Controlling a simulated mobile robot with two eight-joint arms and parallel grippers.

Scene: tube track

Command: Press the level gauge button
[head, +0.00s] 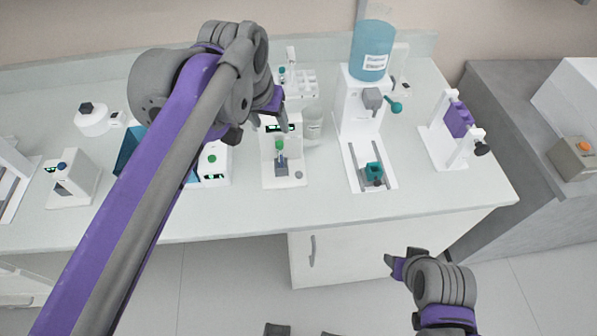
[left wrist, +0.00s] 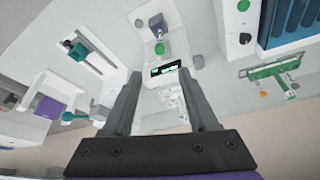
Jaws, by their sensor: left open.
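A white device (head: 283,150) with a lit green display stands mid-bench and holds an upright tube with a green cap (head: 279,144). It also shows in the left wrist view (left wrist: 150,45), with its display (left wrist: 165,68) facing my fingers. A white box (head: 213,164) with a green button (head: 211,158) stands to its left. I cannot tell for sure which part is the level gauge button. My left gripper (head: 254,122) is open and empty, above the back of the bench near the white device; in the left wrist view its fingers (left wrist: 160,82) are spread. My right gripper (head: 405,258) is in front of the bench.
A dispenser with a teal bottle (head: 371,52) stands right of the device, then a stand with a purple block (head: 458,119). A clear jar (head: 312,126) is close beside the device. A blue bin (head: 129,149) is partly hidden by my left arm. The bench's front edge is mostly clear.

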